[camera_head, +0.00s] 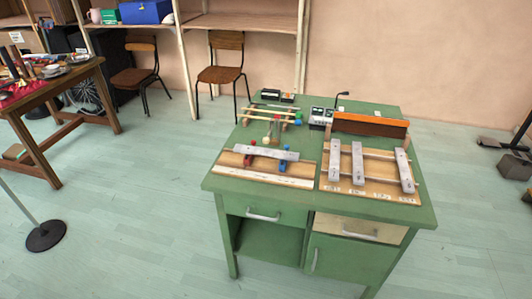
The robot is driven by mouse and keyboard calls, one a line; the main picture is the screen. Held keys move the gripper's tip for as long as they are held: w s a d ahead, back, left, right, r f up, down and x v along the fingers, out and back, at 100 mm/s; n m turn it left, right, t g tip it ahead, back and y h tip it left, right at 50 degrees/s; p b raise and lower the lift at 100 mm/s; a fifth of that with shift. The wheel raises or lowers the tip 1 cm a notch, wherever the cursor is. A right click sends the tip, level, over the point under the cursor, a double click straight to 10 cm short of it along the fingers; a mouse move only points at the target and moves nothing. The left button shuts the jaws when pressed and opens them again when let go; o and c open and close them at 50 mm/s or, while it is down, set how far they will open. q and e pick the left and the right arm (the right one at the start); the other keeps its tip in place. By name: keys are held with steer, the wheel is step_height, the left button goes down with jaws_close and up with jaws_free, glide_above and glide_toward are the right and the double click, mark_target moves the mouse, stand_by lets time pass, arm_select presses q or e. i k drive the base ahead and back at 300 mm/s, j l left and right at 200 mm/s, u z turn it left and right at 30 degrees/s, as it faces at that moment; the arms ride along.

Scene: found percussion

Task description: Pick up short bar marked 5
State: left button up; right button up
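Three grey metal bars lie across two rails on a wooden board (370,194) at the green desk's front right: a left bar (335,160), a middle bar (357,163) and a right bar (404,171). Their dark marks are too small to read, so I cannot tell which is marked 5. Another grey bar (265,152) lies sideways over red and blue supports on the left board (262,178). Small white labels (356,191) run along the right board's front edge. Neither of my grippers is in view.
The green desk (330,223) also holds a long reddish-brown wooden block (370,124), small devices (321,116) and several sticks (269,113) at the back. A cluttered wooden table (50,90) stands left. Two chairs (222,74) stand behind. Floor around the desk is mostly clear.

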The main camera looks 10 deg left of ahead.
mark_target(281, 155)
steer(key=i+l, duration=0.2)
steer(key=l, duration=0.15)
steer(key=i+l, duration=0.2)
steer(key=l, duration=0.15)
steer(key=i+l, duration=0.2)
steer(key=l, duration=0.15)
steer(key=l+u, duration=0.1)
steer(key=u, duration=0.3)
steer(key=i+l+u, duration=0.1)
steer(key=u, duration=0.3)
steer(key=l+u, duration=0.2)
steer(key=u, duration=0.2)
